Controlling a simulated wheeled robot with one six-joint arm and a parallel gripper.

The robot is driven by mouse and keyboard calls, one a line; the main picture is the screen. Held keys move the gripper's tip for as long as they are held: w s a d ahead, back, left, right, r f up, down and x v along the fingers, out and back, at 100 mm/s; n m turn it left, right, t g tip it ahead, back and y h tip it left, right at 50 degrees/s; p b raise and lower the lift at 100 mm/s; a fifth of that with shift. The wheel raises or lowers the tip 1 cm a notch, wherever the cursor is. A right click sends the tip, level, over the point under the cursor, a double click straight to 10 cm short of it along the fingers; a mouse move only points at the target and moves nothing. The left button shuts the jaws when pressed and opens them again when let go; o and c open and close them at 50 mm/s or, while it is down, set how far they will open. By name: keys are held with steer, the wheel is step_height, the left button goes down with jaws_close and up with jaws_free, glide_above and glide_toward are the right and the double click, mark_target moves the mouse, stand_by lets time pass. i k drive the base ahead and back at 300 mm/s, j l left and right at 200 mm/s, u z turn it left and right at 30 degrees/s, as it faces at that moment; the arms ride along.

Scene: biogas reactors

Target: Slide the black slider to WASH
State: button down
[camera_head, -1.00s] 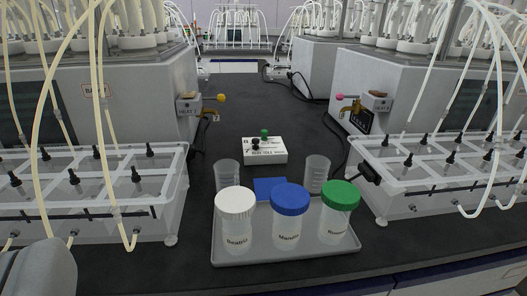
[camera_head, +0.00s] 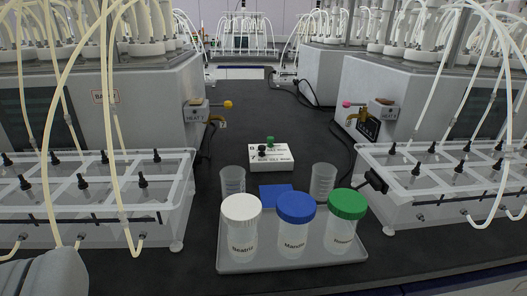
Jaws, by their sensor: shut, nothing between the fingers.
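A small white box (camera_head: 271,161) stands on the dark bench near the middle of the view. It carries a black slider knob (camera_head: 262,152) at the left of its nearer row and a green knob (camera_head: 270,141) in the row behind. Black lettering runs along the box beside the knobs, too small to read surely; the black knob is toward its left end. My gripper's fingers are not in view; only a grey rounded part, which seems to be mine, shows at the lower left. Nothing touches the box.
A grey tray (camera_head: 235,267) with white-, blue- and green-lidded jars stands in front of the box. Two clear cups (camera_head: 233,181) (camera_head: 323,182) and a blue pad (camera_head: 277,195) lie between. Tubed clear tanks (camera_head: 90,200) (camera_head: 440,185) flank both sides.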

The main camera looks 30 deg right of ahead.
mark_target(261, 148)
steer(key=i+l, duration=0.1)
steer(key=l, duration=0.4)
steer(key=i+l, duration=0.1)
steer(key=l, duration=0.45)
steer(key=i+l, duration=0.1)
steer(key=l, duration=0.4)
